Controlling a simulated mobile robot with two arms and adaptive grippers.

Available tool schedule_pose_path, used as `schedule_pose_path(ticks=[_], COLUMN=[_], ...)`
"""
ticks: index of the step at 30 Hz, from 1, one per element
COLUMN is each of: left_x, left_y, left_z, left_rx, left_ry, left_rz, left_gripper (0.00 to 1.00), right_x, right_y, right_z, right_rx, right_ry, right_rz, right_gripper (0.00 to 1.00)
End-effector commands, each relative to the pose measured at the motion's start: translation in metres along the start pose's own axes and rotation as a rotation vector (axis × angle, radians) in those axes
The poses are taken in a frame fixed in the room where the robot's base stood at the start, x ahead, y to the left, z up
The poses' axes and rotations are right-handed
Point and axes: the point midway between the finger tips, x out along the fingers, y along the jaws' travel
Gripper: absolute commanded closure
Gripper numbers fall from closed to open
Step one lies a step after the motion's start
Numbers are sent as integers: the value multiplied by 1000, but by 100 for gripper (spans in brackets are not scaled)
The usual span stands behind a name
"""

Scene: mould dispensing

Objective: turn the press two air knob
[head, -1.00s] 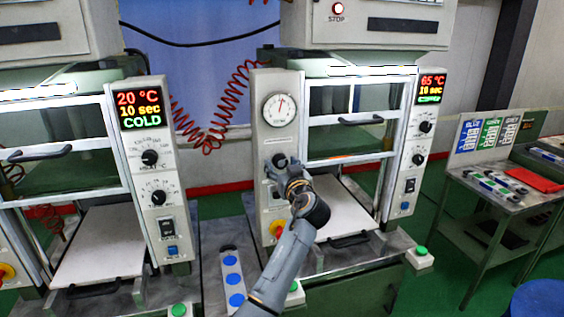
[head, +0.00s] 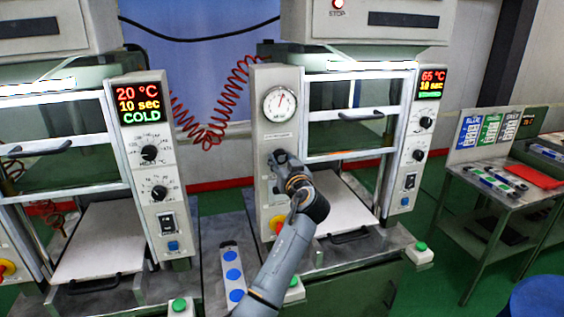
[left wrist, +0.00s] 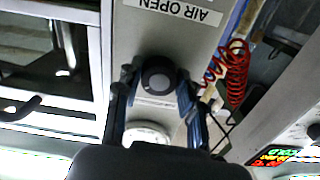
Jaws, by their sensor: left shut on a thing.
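Press two (head: 297,80) is the right-hand press, with a narrow grey panel holding a round pressure gauge (head: 280,103) at its left side. The dark round air knob (left wrist: 158,78) with a grey centre sits on this panel, next to the "AIR OPEN" label (left wrist: 172,12). My left gripper (left wrist: 157,84) is shut on the air knob, one finger on each side of it. In the head view my left gripper (head: 279,160) is at the panel below the gauge and mostly hides the knob. My right gripper is in neither view.
Press one (head: 130,150) stands at the left, its display reading 20 °C and COLD. A red coiled hose (head: 215,125) hangs between the presses. A yellow and red switch (head: 277,222) is below the knob. A side table (head: 485,200) stands at the right.

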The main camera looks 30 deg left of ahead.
Motion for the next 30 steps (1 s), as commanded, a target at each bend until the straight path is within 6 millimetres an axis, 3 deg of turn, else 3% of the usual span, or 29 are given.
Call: schedule_pose_path(ticks=[18, 30], left_x=[0, 0], left_y=[-1, -1], left_z=[0, 1], left_rx=[486, 674], left_ry=[-3, -3], left_rz=[1, 1], left_gripper=[93, 93], right_x=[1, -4], right_y=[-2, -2], right_z=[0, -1], right_rx=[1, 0], right_ry=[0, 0], right_rz=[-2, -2], right_gripper=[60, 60])
